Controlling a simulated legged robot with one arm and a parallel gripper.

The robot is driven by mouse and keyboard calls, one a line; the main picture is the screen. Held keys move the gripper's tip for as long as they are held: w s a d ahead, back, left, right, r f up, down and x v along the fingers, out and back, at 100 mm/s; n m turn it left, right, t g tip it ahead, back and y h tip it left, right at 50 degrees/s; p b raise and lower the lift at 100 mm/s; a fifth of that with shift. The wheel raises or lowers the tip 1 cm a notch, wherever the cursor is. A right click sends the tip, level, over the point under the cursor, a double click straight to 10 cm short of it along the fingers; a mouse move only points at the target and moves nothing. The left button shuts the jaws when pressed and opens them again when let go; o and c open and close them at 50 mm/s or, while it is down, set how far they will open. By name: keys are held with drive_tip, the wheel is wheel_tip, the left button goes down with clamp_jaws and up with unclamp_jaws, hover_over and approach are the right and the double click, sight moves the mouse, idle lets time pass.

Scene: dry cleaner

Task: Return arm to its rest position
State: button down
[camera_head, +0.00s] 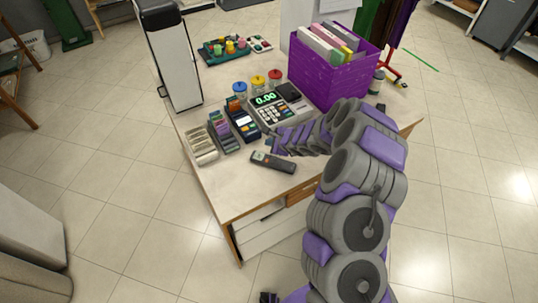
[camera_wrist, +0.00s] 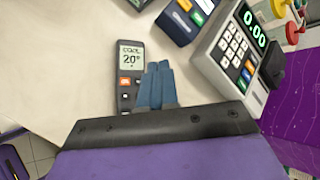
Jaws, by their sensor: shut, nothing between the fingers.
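My arm (camera_head: 350,180), grey with purple panels, stretches from the lower right over the counter. My gripper (camera_wrist: 157,68) shows in the wrist view as blue-grey fingers close together, with nothing held between them. The fingers point over the counter top. A dark remote (camera_wrist: 130,72) with a screen reading "COOL 20°" lies beside and partly behind them. In the head view the remote (camera_head: 273,161) lies flat on the counter, just below the arm's end. Whether the fingertips touch the counter cannot be told.
The counter (camera_head: 232,185) also bears a cash register (camera_head: 275,110), a card terminal (camera_head: 242,123), lidded jars, card racks and a purple crate (camera_head: 330,80) of folders close to my arm. A tall white device (camera_head: 175,60) stands at the back left. Open tiled floor surrounds the counter.

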idle(0.6)
drive_tip(key=s+a+r+n+g+y, duration=0.1)
drive_tip(key=s+a+r+n, duration=0.2)
drive_tip(key=r, duration=0.4)
drive_tip(key=s+a+r+n+g+y, duration=0.1)
drive_tip(key=s+a+r+n+y, duration=0.2)
drive_tip(key=r, duration=0.4)
drive_tip(key=s+a+r+n, duration=0.2)
drive_tip(key=s+r+n, duration=0.15)
drive_tip(key=r, duration=0.45)
drive_tip(key=s+r+n+g, duration=0.3)
drive_tip(key=s+r+n, duration=0.15)
drive_tip(key=s, duration=0.55)
drive_tip(key=s+d+n+g+h, duration=0.3)
drive_tip(key=s+d+h, duration=0.7)
drive_tip(key=s+d, duration=1.6)
drive_tip(key=s, duration=0.3)
drive_tip(key=shift+s+d+r+n+h, duration=0.2)
drive_tip(key=shift+s+d+n+h, duration=0.1)
drive_tip(key=shift+s+n, duration=0.1)
